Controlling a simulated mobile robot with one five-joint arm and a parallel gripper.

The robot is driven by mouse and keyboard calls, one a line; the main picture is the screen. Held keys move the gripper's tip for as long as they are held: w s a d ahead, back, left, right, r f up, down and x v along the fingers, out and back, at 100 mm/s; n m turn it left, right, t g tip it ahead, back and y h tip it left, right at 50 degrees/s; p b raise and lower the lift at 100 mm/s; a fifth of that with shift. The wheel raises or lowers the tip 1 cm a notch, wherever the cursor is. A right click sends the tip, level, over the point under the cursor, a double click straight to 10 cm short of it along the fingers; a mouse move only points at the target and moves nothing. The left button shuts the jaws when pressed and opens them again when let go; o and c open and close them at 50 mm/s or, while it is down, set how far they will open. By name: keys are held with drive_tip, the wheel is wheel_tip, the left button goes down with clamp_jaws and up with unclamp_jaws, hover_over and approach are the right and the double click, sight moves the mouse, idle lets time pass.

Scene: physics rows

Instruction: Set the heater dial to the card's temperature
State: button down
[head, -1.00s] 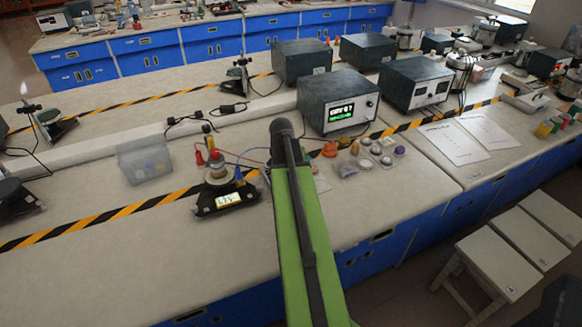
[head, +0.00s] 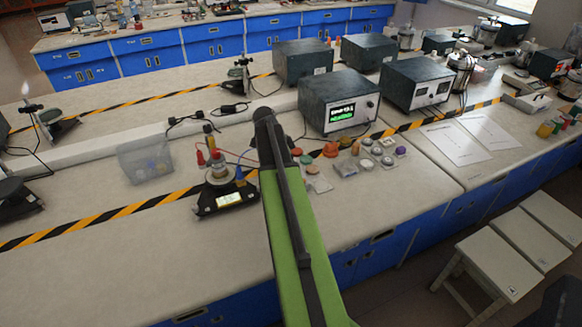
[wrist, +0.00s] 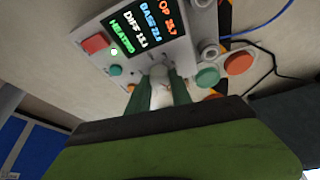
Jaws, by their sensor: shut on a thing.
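In the wrist view, a pale control panel (wrist: 178,50) carries a dark screen (wrist: 142,28) with coloured lines, including OP 25.7, a BASE line, DIFF 13.1 and HEATING. A pale knob (wrist: 158,71), seemingly the heater dial, stands at the panel's lower edge. My gripper (wrist: 160,92) has its green fingers on both sides of the knob and is shut on it. In the head view my green arm hides the gripper and the panel. I cannot make out a temperature card.
In the head view, a dark box with a lit display (head: 338,102) stands behind the arm. A black-based apparatus (head: 225,198) and a clear bin (head: 145,160) are at left. Several small caps and paper sheets (head: 455,143) lie right.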

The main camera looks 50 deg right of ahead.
drive_tip(key=shift+w+m+g+y, duration=0.2)
drive_tip(key=shift+m+g+y, duration=0.1)
drive_tip(key=shift+m, duration=0.8)
drive_tip(key=shift+w+m+g+y, duration=0.2)
drive_tip(key=shift+m+g, duration=0.1)
drive_tip(key=shift+m, duration=0.8)
drive_tip(key=shift+s+d, duration=0.1)
drive_tip(key=c, duration=1.1)
unclamp_jaws()
drive_tip(key=shift+c, duration=0.2)
drive_tip(key=shift+r, duration=0.1)
